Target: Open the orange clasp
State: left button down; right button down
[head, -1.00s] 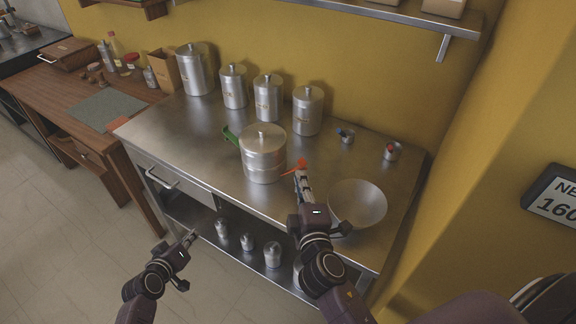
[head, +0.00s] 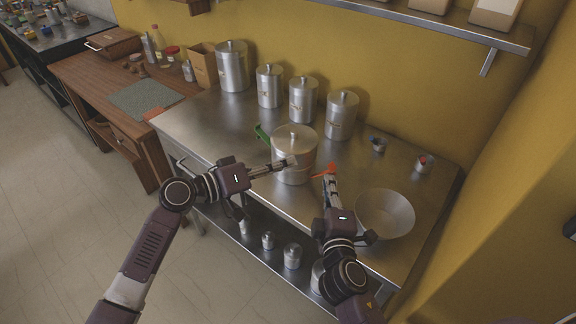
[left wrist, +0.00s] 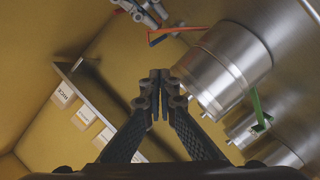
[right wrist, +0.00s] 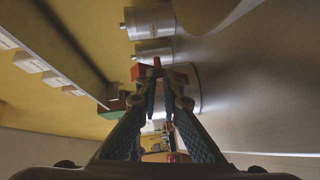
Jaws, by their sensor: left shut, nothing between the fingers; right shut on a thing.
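A steel lidded pot (head: 296,145) stands on the steel table, with a green clasp (head: 262,133) at its left and the orange clasp (head: 325,170) at its right. The orange clasp sticks out from the pot's side; it also shows in the left wrist view (left wrist: 165,34). My right gripper (head: 329,178) is shut on the orange clasp, its fingertips hiding part of it. My left gripper (head: 292,162) is shut and empty, its fingertips overlapping the pot's front in the head view. In the left wrist view its tips (left wrist: 160,76) appear beside the pot (left wrist: 228,65); contact is unclear.
Several steel canisters (head: 303,99) stand along the wall behind the pot. A steel bowl (head: 385,214) sits right of my right gripper. Two small tins, one with a blue top (head: 378,145) and one with a red top (head: 424,163), are at the back right. The table's left part is clear.

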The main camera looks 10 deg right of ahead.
pick_arm(q)
send_over(322, 173)
jog(key=a, duration=0.4)
jog(key=f, duration=0.1)
pick_arm(e)
jog(key=shift+d, duration=0.1)
pick_arm(q)
jog(key=shift+s+d+f, duration=0.4)
jog(key=shift+d+f, duration=0.1)
jog(key=shift+f, duration=0.25)
jog(key=shift+s+d+f, duration=0.35)
jog(key=shift+d+f, duration=0.15)
jog(key=shift+f, duration=0.2)
